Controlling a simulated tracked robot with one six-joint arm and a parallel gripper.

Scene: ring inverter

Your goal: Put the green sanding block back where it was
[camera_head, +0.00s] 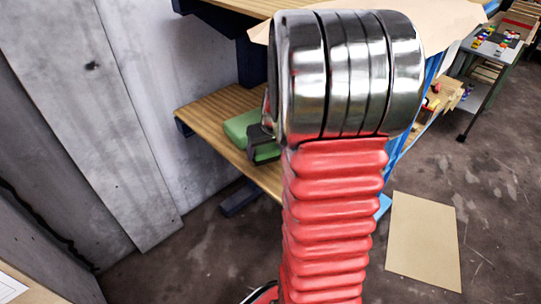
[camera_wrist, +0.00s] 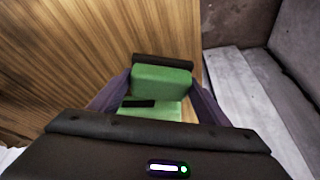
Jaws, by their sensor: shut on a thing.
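The green sanding block (camera_head: 239,125) is at the edge of the lower wooden shelf (camera_head: 207,112) in the head view, partly hidden behind my arm. In the wrist view the green block (camera_wrist: 161,79) lies between the two dark fingers of my gripper (camera_wrist: 160,88), which is shut on it. A dark strip runs along its far edge, and a second dark piece crosses the green nearer to me. The wooden shelf surface (camera_wrist: 70,70) is close beside and behind the block. I cannot tell whether the block touches the shelf.
A grey wall (camera_head: 140,95) stands left of the shelf. An upper wooden board (camera_head: 238,6) is above it, with a dark blue post between. A flat cardboard sheet (camera_head: 424,240) lies on the floor at right. A cluttered workbench (camera_head: 495,45) stands at far right.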

